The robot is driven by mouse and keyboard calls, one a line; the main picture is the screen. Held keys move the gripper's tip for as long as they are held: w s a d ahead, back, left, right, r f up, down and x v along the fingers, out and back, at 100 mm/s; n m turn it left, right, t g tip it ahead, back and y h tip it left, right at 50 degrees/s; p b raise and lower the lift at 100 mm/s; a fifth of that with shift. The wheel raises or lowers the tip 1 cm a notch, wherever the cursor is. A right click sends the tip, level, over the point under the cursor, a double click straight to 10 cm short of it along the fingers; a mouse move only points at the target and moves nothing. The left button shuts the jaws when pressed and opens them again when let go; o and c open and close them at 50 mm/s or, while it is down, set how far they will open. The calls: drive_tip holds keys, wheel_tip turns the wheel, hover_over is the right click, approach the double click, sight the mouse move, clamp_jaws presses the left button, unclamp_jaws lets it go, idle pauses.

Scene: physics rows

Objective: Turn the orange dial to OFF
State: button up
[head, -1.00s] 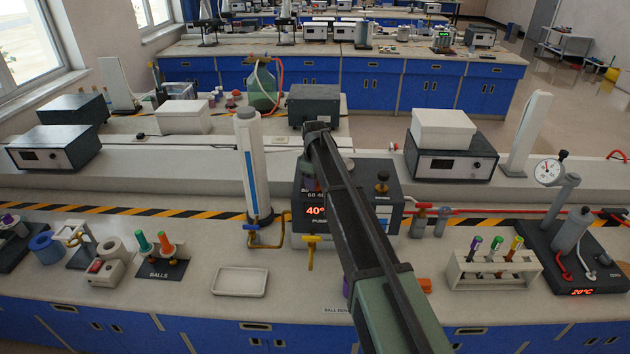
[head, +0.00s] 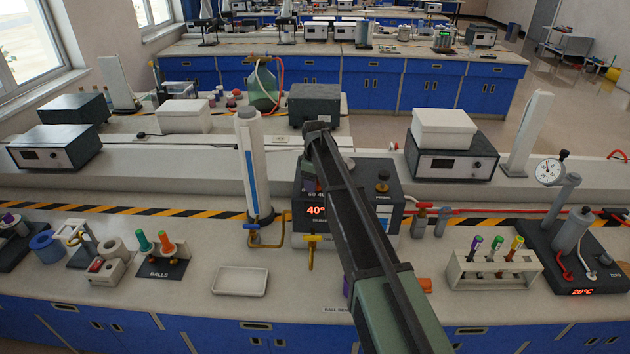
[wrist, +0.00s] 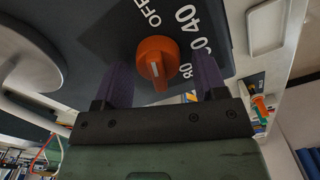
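The orange dial (wrist: 158,60) sits on the dark panel of a heating unit in the wrist view. OFF, 40, 60 and 80 are printed around it. A pale line marks the dial's face near its lower side; I cannot tell which label it is set to. My gripper (wrist: 163,72) is open, with one purple finger on each side of the dial and visible gaps between. Contact is not visible. In the head view my arm covers the dial, and the unit (head: 386,208) shows a red 40° display.
A white column (head: 248,165) and brass valve pipework stand left of the unit. A white tray (head: 240,281) lies at front left. A rack of coloured tubes (head: 493,270) stands to the right. Small grey valves (head: 420,220) on a red line are close to the unit's right side.

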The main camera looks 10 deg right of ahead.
wheel_tip(320, 180, up, 11)
drive_tip(key=p, duration=1)
drive_tip(key=shift+p, duration=0.4)
drive_tip(key=shift+f, duration=0.1)
drive_tip(key=s+f+m+b, duration=0.3)
drive_tip(key=s+f+b, duration=0.1)
drive_tip(key=s, duration=0.8)
drive_tip(key=s+f+m+b, duration=0.4)
drive_tip(key=s+f+b, duration=0.1)
drive_tip(key=s, duration=0.8)
drive_tip(key=s+f+m+b, duration=0.4)
drive_tip(key=s, duration=0.8)
drive_tip(key=shift+s+d+f, duration=0.15)
drive_tip(key=shift+s+d, duration=0.05)
drive_tip(key=shift+d, duration=0.15)
